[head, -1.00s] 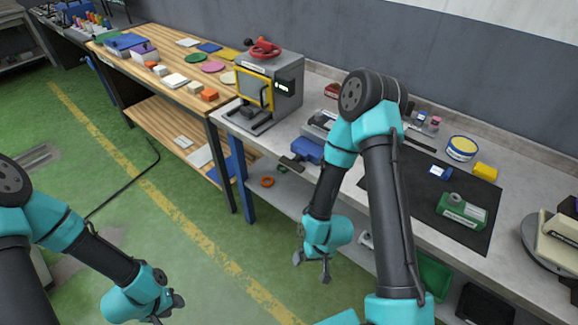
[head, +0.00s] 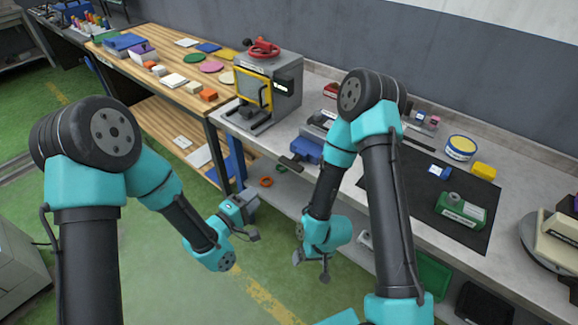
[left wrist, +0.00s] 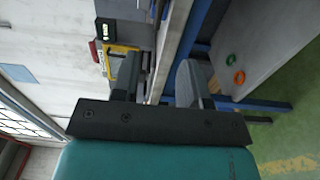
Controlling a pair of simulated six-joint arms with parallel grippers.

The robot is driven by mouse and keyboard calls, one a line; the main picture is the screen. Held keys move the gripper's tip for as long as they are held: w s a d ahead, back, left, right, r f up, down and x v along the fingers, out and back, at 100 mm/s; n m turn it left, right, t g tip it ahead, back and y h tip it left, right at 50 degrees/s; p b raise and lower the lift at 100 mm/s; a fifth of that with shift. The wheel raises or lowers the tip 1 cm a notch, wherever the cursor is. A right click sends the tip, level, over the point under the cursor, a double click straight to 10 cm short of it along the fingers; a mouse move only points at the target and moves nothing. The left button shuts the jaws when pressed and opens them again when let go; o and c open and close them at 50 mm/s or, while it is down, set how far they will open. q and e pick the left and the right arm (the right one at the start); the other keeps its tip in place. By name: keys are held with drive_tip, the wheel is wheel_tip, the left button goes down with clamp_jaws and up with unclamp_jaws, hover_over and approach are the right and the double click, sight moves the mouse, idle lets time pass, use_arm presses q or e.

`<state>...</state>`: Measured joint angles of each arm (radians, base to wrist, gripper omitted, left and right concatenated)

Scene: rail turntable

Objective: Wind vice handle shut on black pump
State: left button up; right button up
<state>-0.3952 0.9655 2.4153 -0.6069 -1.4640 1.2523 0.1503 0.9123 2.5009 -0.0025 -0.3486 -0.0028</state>
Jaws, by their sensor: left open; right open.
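A blue vice (head: 307,151) sits at the front edge of the grey bench, with a dark bar-like part (head: 291,163) reaching out past the edge. I cannot tell whether that part is its handle. My right arm hides some of the area behind and beside the vice. I cannot make out a black pump for certain. My left gripper (head: 254,218) is open and empty in front of the bench, below and left of the vice; its two fingers also show in the left wrist view (left wrist: 157,80). My right gripper (head: 311,267) is open and empty, low in front of the bench.
A grey machine (head: 288,84) with a red handwheel (head: 263,48) and yellow frame stands left of the vice. A green device (head: 461,209) lies on a black mat (head: 407,187). Orange (head: 266,182) and green rings lie on the lower shelf. Open floor lies in front.

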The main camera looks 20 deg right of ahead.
sight(289, 164)
idle(0.3)
use_arm(q)
drive_tip(key=x, duration=1.7)
drive_tip(key=shift+w+d+f, duration=0.1)
drive_tip(key=shift+w, duration=0.1)
clamp_jaws()
